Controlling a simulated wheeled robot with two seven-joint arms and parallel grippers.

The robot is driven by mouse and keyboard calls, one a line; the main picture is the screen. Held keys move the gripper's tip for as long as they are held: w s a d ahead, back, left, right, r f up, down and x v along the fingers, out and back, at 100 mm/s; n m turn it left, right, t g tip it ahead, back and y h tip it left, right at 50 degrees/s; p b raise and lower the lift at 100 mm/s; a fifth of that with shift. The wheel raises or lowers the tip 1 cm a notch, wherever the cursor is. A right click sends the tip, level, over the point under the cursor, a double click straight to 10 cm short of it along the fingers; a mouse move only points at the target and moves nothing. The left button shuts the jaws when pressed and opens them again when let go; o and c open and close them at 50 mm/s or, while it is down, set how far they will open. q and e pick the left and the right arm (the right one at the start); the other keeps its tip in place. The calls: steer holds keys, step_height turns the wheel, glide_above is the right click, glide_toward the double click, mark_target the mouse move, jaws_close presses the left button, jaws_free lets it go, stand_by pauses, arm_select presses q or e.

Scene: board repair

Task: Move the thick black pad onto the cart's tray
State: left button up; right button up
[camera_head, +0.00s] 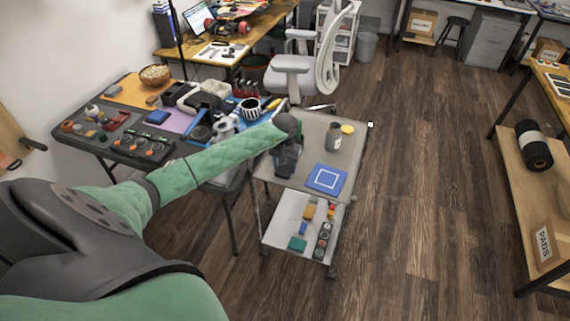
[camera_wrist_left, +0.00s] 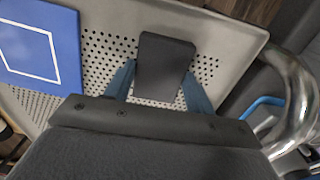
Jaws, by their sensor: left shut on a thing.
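The thick black pad (camera_wrist_left: 165,62) sits between the blue fingers of my left gripper (camera_wrist_left: 160,88) in the left wrist view. The perforated grey tray of the cart (camera_wrist_left: 222,32) is right below it. I cannot tell whether the pad touches the tray. In the head view my left gripper (camera_head: 286,163) is over the left part of the cart's upper tray (camera_head: 312,150), and the pad is hard to make out there. My right gripper is not in view.
On the upper tray are a blue mat with a white square (camera_head: 326,179), a grey canister (camera_head: 333,137) and a yellow round item (camera_head: 347,129). The lower shelf (camera_head: 283,222) holds several small parts. A cluttered workbench (camera_head: 150,115) stands left of the cart; open floor lies right.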

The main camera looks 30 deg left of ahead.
mark_target(285, 167)
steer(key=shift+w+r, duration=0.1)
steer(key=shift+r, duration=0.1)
arm_select(q)
steer(key=o, duration=0.8)
steer(key=shift+f, duration=0.1)
steer(key=shift+c, duration=0.2)
steer(key=o, duration=0.4)
steer(key=shift+o, duration=0.2)
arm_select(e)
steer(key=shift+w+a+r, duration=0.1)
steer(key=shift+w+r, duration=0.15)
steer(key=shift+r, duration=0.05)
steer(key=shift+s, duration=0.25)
arm_select(q)
steer(key=shift+r, duration=0.4)
steer(key=shift+r+b, duration=0.55)
step_height(285, 167, up, 10)
steer(key=b, duration=0.4)
steer(key=shift+r, duration=0.2)
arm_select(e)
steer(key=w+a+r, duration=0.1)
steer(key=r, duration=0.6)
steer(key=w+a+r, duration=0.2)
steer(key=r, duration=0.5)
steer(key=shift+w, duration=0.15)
